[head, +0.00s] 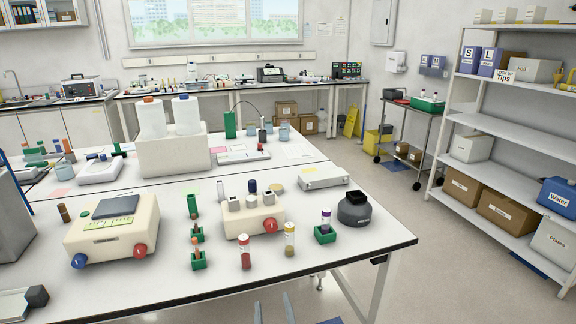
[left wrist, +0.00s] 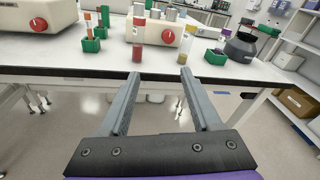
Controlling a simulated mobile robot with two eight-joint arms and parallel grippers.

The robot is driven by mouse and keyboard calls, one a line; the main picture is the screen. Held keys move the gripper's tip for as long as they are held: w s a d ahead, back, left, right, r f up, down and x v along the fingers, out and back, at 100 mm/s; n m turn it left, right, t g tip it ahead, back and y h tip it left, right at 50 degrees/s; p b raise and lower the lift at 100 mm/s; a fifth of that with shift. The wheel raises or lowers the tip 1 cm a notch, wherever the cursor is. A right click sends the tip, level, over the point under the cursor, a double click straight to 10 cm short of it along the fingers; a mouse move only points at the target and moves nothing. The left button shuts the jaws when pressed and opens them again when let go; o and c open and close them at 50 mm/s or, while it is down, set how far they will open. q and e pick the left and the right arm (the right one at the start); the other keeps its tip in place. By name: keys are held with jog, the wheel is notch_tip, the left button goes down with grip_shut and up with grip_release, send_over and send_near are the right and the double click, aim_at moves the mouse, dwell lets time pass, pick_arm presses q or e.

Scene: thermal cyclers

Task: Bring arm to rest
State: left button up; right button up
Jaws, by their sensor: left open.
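My left gripper (head: 272,308) shows at the bottom edge of the head view, only its two grey fingertips, spread apart. In the left wrist view my left gripper (left wrist: 161,78) is open, with nothing between its fingers. It is in front of the table's front edge, over the floor, and apart from the items on the table. The rest of the left arm is hidden below the head view. My right gripper is not in view.
The white table (head: 330,260) holds a cream device with a red knob (head: 254,218), a larger cream device (head: 113,228), a red-capped tube (head: 245,252), a yellowish tube (head: 289,240), green racks (head: 325,234) and a dark round device (head: 354,208). The floor (head: 460,270) to the right is clear.

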pick_arm(q)
jog(key=s+a+f+n+g+y+p, duration=0.1)
jog(key=s+a+f+n+g+p, duration=0.15)
jog(key=a+n, duration=0.45)
jog(key=s+a+f+n+g+y+p, duration=0.1)
jog(key=s+a+n+g, duration=0.25)
jog(key=a+n, duration=0.35)
jog(key=s+a+f+n+g+h+p, duration=0.1)
jog(key=s+n+g+h+p, duration=0.3)
jog(key=s+n, duration=0.7)
jog(key=f+n+g, duration=0.1)
jog(key=n, duration=0.4)
jog(key=shift+a, duration=0.15)
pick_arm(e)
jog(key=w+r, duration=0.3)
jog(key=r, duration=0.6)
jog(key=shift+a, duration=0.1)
